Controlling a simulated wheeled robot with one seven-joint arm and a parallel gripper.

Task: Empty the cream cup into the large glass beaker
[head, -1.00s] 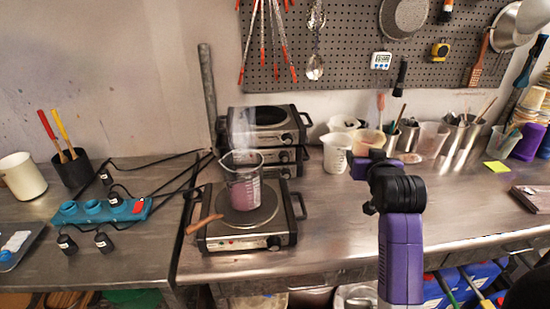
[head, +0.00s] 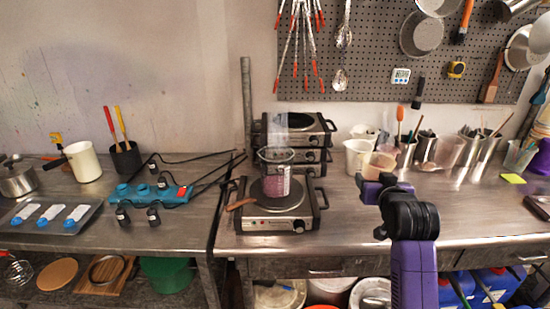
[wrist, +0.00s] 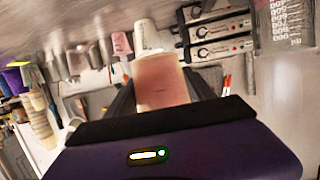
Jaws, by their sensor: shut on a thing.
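The large glass beaker (head: 276,183) stands upright on a hot plate and holds pink liquid, with pale vapour above it. Its graduated wall also shows at the top right of the wrist view (wrist: 285,22). The cream cup (wrist: 162,80) is between my gripper's fingers (wrist: 162,92) in the wrist view. In the head view the cup (head: 379,163) is partly hidden by my gripper (head: 374,184), which is shut on it to the right of the beaker, apart from it. The cup's contents cannot be seen.
A wooden-handled thing (head: 241,205) lies at the front left of the hot plate (head: 277,222). Stacked hot plates (head: 300,128) stand behind it. White jugs (head: 356,155) and containers of tools line the back.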

